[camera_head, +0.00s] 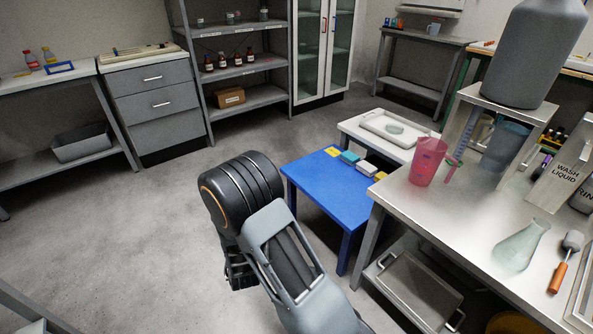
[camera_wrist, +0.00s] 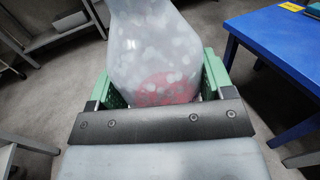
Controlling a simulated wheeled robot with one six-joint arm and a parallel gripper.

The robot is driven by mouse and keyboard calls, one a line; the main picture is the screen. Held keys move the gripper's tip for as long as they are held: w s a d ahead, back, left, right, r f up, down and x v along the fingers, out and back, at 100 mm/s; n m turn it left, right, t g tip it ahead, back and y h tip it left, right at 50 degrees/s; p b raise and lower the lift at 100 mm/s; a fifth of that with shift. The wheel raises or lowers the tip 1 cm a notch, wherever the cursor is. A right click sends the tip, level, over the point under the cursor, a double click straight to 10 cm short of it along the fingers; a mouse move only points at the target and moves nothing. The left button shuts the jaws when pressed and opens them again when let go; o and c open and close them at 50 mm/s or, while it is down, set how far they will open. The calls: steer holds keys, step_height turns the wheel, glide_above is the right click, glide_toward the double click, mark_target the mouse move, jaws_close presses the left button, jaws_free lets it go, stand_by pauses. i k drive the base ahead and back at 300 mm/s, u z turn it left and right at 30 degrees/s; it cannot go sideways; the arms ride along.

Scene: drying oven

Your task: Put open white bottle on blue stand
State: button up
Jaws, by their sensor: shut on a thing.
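A whitish, translucent bottle (camera_wrist: 155,45) with pale blotches fills the middle of the wrist view. A reddish patch shows low on it; I cannot tell what it is. My gripper (camera_wrist: 155,82) is shut on the bottle, with a green finger on each side. The bottle's top is cut off by the frame edge, so its opening is not seen. The blue stand (camera_head: 325,190) is a low blue table right of my arm in the head view. It also shows at the right of the wrist view (camera_wrist: 275,38), apart from the bottle. In the head view my arm hides the bottle.
Small boxes (camera_head: 350,158) and a yellow label lie at the stand's far edge; its near top is clear. A steel table (camera_head: 450,205) with a pink beaker (camera_head: 427,160) and a flask (camera_head: 520,247) stands close on the right. Open floor (camera_head: 130,240) lies left.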

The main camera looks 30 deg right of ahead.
mark_target(331, 180)
steer(key=u, duration=0.15)
steer(key=i, duration=0.95)
steer(key=z, duration=0.7)
steer(key=i, duration=0.7)
steer(key=z, duration=0.4)
